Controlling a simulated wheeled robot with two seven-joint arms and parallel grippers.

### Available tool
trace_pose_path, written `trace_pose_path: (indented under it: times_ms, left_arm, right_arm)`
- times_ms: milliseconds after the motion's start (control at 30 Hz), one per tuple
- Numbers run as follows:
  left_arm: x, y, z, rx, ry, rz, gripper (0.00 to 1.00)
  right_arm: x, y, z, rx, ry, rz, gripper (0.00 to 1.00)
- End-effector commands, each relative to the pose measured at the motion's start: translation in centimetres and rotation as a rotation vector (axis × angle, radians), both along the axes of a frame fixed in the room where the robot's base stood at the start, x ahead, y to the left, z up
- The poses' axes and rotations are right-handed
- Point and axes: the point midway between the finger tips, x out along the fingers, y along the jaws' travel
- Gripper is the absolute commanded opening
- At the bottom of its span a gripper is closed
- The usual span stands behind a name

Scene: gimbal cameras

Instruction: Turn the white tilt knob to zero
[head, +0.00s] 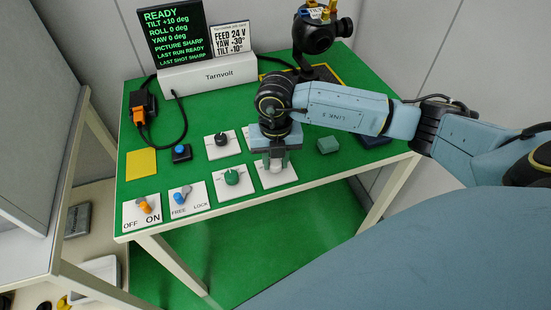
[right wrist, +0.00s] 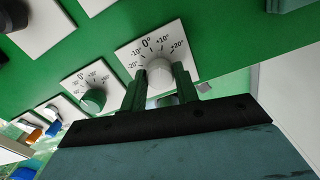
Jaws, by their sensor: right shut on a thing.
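The white tilt knob (head: 276,165) is on a white dial plate (head: 283,180) near the table's front edge. In the right wrist view the white knob (right wrist: 159,80) sits between my two green fingers, below a scale from -20° to +20° with 0° in the middle. My right gripper (head: 271,157) points down over the knob and is shut on it. Its fingers also show in the right wrist view (right wrist: 161,75). The knob's pointer is too hard to make out. The screen (head: 172,32) reads TILT +10 deg, ROLL 0 deg, YAW 0 deg. My left gripper is not in view.
A green knob (head: 232,177) is just left of the white one, and a black knob (head: 221,139) behind it. Orange (head: 146,207) and blue (head: 182,197) switches are at the front left. A gimbal camera (head: 313,35) stands at the back. A green block (head: 328,145) lies right.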

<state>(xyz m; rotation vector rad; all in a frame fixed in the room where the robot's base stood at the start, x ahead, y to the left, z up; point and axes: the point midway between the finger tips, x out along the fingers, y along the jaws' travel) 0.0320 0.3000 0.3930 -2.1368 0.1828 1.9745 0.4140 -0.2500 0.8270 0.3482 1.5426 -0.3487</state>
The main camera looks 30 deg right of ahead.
Motion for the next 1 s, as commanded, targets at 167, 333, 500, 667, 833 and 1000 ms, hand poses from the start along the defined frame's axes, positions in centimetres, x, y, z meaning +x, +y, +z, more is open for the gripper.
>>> trace_pose_path:
  times_ms: [167, 333, 500, 667, 833, 1000]
  left_arm:
    - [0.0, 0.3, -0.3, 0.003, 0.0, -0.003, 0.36]
    - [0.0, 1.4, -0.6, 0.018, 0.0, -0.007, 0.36]
    - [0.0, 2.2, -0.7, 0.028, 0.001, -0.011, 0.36]
    - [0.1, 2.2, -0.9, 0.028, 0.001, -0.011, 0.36]
    - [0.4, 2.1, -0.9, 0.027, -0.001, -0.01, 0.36]
    - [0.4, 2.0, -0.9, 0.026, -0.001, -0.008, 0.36]
  right_arm:
    - [0.0, 0.0, 0.0, 0.0, 0.0, 0.124, 0.07]
    - [0.0, 0.0, 0.0, 0.001, 0.0, 0.237, 0.07]
    - [0.0, 0.0, 0.0, 0.001, 0.0, 0.327, 0.07]
    - [0.0, 0.0, 0.0, 0.0, 0.0, 0.379, 0.07]
    - [0.0, 0.0, 0.0, 0.0, 0.0, 0.402, 0.07]
    - [0.0, 0.0, 0.1, 0.0, 0.0, 0.406, 0.07]
